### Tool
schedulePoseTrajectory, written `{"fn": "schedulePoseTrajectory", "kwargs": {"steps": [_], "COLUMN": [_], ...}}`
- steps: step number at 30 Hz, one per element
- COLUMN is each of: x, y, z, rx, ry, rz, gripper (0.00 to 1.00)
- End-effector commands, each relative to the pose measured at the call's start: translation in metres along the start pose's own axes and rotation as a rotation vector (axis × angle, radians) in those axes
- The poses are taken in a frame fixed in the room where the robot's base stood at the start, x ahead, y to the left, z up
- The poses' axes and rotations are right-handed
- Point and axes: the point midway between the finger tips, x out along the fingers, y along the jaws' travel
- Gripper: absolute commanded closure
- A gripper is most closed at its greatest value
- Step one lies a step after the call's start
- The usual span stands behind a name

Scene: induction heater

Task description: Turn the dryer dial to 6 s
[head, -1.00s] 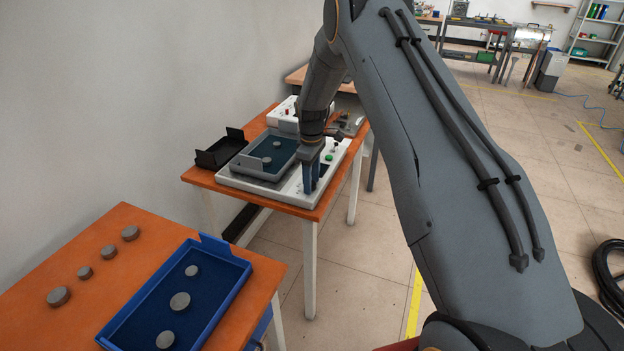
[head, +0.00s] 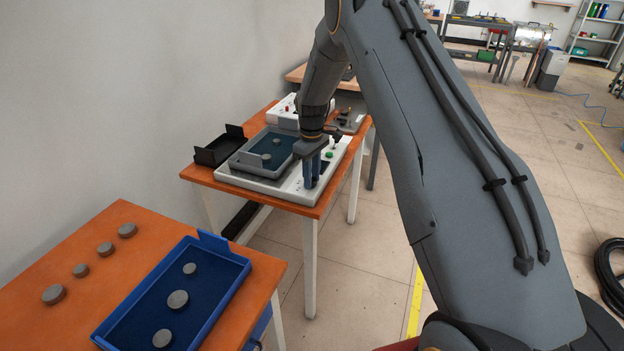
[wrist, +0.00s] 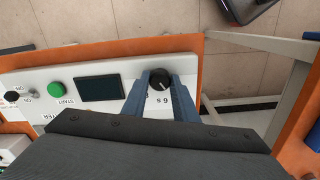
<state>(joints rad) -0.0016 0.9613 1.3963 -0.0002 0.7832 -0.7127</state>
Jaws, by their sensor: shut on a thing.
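The dryer (head: 266,184) is a white panel unit on the far orange table, with a grey tray (head: 240,165) set in it. In the wrist view its panel (wrist: 60,75) carries a black dial (wrist: 160,79) with printed numbers beside it, a "6" and an "8" among them. My gripper (wrist: 160,88) points down over the panel, its blue fingers shut on the dial from both sides. In the head view my gripper (head: 312,182) stands at the panel's near right corner and hides the dial. The dial's exact setting is hard to read.
The panel also has a dark display (wrist: 100,88), a green START button (wrist: 56,89) and an ON/OFF switch (wrist: 28,93). A black open tray (head: 220,150) sits left of the dryer. The near table holds a blue tray (head: 238,270) and several grey discs.

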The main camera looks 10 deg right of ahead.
Motion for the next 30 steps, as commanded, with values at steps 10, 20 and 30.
{"fn": "schedulePoseTrajectory", "kwargs": {"steps": [10,20,30], "x": [0.0007,0.0006,-0.0001], "y": [0.0000,-0.0005,-0.0007], "z": [0.0001,0.0008,0.0009], "rx": [0.290,0.485,0.556], "ry": [-0.001,-0.003,-0.003], "rz": [-0.001,-0.002,-0.002], "gripper": [0.96,0.96,0.96]}}
